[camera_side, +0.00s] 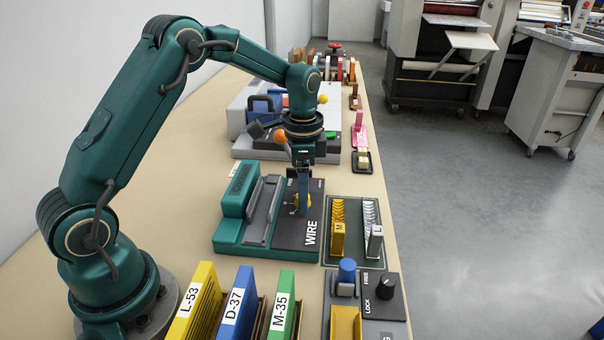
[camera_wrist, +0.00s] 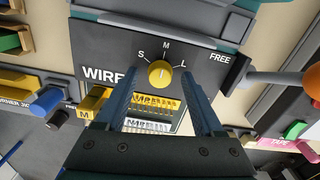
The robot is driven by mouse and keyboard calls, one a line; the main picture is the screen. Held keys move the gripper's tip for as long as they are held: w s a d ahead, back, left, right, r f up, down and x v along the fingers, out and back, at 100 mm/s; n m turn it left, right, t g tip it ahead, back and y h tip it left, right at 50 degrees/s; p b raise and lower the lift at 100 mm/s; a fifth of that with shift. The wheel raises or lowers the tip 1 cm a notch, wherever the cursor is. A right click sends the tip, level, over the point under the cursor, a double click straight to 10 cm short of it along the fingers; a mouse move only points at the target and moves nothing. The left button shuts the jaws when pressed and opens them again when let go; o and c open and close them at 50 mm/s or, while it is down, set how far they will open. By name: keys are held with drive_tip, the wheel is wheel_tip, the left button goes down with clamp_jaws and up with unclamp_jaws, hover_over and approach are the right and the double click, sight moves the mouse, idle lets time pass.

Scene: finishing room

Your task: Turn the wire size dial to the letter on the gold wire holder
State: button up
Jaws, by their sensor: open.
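The yellow wire size dial (camera_wrist: 160,73) sits on the dark WIRE panel (camera_wrist: 105,40), with the letters S, M and L around it. Its small pale mark appears to point up towards M. The gold wire holder (camera_side: 338,238) carries a letter M and gold wires; it also shows in the wrist view (camera_wrist: 85,112). My gripper (camera_wrist: 161,70) is open, pointing down at the panel, with one finger to each side of the dial in the wrist view. In the side view my gripper (camera_side: 303,208) partly hides the dial; whether the fingers touch it, I cannot tell.
A silver wire holder (camera_side: 375,240) stands beside the gold one. A lever with an orange knob (camera_wrist: 313,82) is near the FREE label. A dark LOCK knob (camera_side: 385,287) and blue knob (camera_side: 346,270) are nearer the front. Labelled upright books (camera_side: 237,305) stand at the front left.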

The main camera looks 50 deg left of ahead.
drive_tip(key=shift+r, duration=2.5)
